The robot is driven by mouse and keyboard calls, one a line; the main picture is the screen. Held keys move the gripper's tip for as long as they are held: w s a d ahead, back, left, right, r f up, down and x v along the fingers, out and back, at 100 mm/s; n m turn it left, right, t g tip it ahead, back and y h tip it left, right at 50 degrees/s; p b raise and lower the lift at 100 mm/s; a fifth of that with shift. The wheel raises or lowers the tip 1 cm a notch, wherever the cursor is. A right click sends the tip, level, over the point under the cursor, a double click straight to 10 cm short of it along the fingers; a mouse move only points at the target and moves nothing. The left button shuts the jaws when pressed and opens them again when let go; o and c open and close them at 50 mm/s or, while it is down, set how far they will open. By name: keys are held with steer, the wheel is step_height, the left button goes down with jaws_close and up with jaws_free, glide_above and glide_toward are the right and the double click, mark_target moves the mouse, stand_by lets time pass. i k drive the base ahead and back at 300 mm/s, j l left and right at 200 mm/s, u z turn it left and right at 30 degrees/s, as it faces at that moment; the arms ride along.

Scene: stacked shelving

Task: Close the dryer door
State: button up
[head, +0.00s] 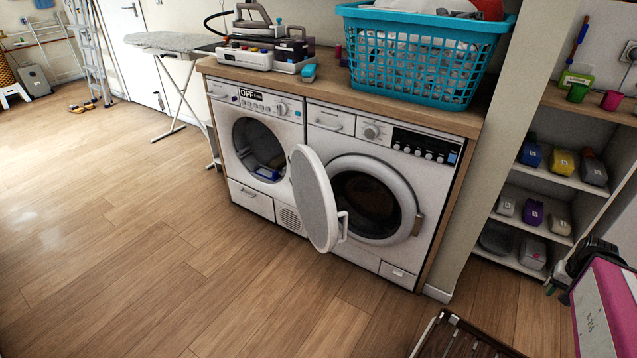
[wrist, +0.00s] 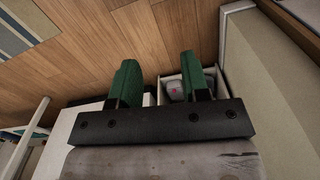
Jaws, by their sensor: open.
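Two white front-loading machines stand side by side under a wooden counter. The left machine (head: 215,110) has an "OFF" display and an uncovered round opening, with something blue inside. Its round door (head: 312,198) is swung wide open, standing out in front of the gap between the machines. A white handle (head: 343,226) is on the door's free edge. The right machine (head: 425,185) has its dark-glass round door shut. My gripper (wrist: 159,62) shows two green fingers, apart and empty, in the wrist view. In the head view it is at the far right, by the shelves, well away from the door.
White shelves (head: 565,180) with several bottles stand close to my gripper. A blue laundry basket (head: 415,60) and a steam iron (head: 258,40) are on the counter. A brown slatted object (head: 462,338) is at the bottom edge. The wooden floor left of the machines is clear.

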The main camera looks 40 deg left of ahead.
mark_target(313, 195)
steer(key=i+l+u, duration=0.1)
steer(key=u, duration=0.3)
steer(key=l+u, duration=0.15)
steer(key=u, duration=0.25)
steer(key=i+l+u, duration=0.15)
steer(key=u, duration=0.25)
steer(key=l+u, duration=0.15)
steer(key=u, duration=0.25)
steer(key=l+u, duration=0.2)
steer(key=u, duration=0.2)
steer(key=l+u, duration=0.25)
steer(key=k+l+u, duration=0.25)
steer(key=l+u, duration=0.25)
steer(key=l, duration=0.15)
steer(key=k, duration=0.75)
steer(key=i+j, duration=0.15)
steer(key=i, duration=0.35)
steer(key=i+j+z, duration=0.1)
steer(key=i, duration=0.4)
steer(key=j, duration=0.1)
